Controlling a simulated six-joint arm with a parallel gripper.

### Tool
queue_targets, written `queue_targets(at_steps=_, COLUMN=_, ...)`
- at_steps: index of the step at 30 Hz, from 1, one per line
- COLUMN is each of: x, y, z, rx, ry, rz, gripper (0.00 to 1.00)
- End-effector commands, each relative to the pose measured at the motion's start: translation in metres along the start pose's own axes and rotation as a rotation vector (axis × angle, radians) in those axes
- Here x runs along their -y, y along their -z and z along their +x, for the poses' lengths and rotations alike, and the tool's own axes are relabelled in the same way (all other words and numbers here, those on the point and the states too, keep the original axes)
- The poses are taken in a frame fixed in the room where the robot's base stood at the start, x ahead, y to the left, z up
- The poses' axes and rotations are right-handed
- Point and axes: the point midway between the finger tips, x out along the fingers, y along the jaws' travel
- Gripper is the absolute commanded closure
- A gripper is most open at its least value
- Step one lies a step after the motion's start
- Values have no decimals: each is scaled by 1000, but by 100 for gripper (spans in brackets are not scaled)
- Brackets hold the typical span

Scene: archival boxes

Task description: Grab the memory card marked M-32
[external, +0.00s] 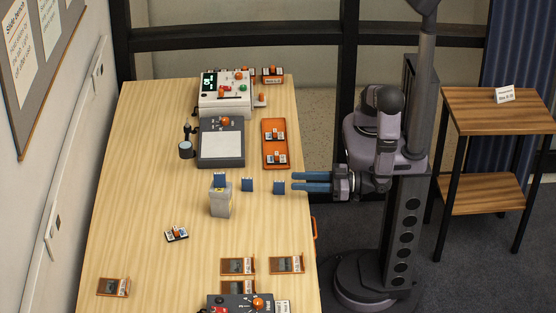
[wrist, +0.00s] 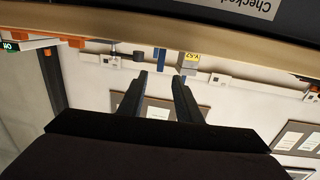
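Small blue cards stand on the wooden table in the external view: one (external: 279,187) just left of my fingertips, another (external: 247,185) further left. A third blue card (external: 220,180) sits in the top of a grey block (external: 220,202). No marking M-32 is readable on any of them. My gripper (external: 293,182) reaches in from the right over the table edge, with its two blue fingers apart and nothing between them. In the wrist view my gripper (wrist: 160,76) is open. A blue card (wrist: 159,54) and a yellow-labelled grey block (wrist: 190,60) show beyond the tips.
An orange tray (external: 275,128) with small labelled items, a grey flat device (external: 221,143) and a white instrument (external: 226,100) stand at the back. A small labelled item (external: 176,233) lies left front. Several brown framed plates, including one (external: 287,264), lie near the front.

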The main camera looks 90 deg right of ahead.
Motion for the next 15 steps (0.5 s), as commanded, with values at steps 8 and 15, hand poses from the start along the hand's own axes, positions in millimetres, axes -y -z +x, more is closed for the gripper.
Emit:
queue_targets(at_steps=8, x=0, y=-12, z=1, rx=0, ry=0, rz=1, gripper=69)
queue_targets(at_steps=15, x=-1, y=-11, z=14, rx=0, ry=-2, rz=0, gripper=69)
